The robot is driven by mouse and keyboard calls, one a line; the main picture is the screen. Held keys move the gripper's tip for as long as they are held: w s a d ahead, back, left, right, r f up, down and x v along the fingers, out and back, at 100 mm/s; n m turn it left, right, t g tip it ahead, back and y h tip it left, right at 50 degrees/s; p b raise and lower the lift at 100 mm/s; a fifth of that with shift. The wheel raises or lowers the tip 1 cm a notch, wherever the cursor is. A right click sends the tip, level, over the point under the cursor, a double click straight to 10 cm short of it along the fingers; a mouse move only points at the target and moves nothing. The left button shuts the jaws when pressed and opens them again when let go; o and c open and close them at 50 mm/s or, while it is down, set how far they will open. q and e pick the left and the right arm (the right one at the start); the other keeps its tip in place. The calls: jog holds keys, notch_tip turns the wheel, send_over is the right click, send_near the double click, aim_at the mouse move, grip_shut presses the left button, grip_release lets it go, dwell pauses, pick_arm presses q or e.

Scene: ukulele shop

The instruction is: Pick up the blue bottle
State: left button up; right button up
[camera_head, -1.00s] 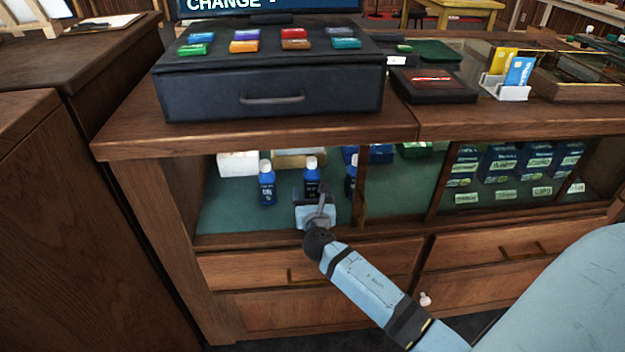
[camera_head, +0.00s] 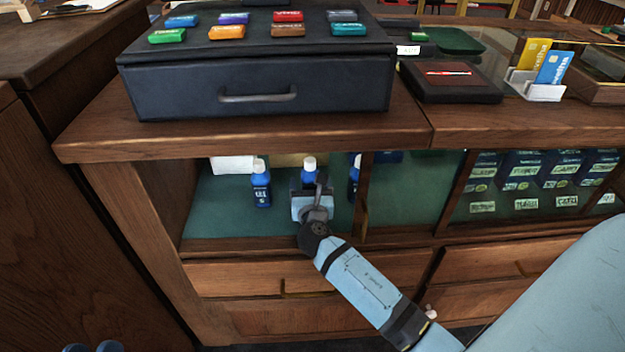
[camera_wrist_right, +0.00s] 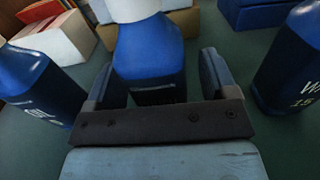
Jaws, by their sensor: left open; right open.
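Several blue bottles with white caps stand upright on the green shelf (camera_head: 225,215) of the cabinet. The middle blue bottle (camera_head: 309,174) stands in front of my right gripper (camera_head: 310,187), which hides its lower part. In the right wrist view this bottle (camera_wrist_right: 150,58) sits between the two open fingers of the gripper (camera_wrist_right: 157,78); whether they touch it I cannot tell. Another blue bottle (camera_head: 261,186) stands to the left and one (camera_head: 354,178) to the right, partly behind the wooden post. My left gripper (camera_head: 95,348) shows only its open fingertips at the bottom left edge.
The wooden countertop (camera_head: 180,140) overhangs the shelf and carries a dark drawer box (camera_head: 255,92). A wooden post (camera_head: 363,200) stands right of the bottles. White boxes (camera_head: 232,165) sit behind. Wooden drawers (camera_head: 230,277) lie below the opening.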

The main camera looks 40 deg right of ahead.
jog(key=shift+a+r, duration=0.1)
jog(key=shift+c, duration=1.1)
jog(key=c, duration=0.9)
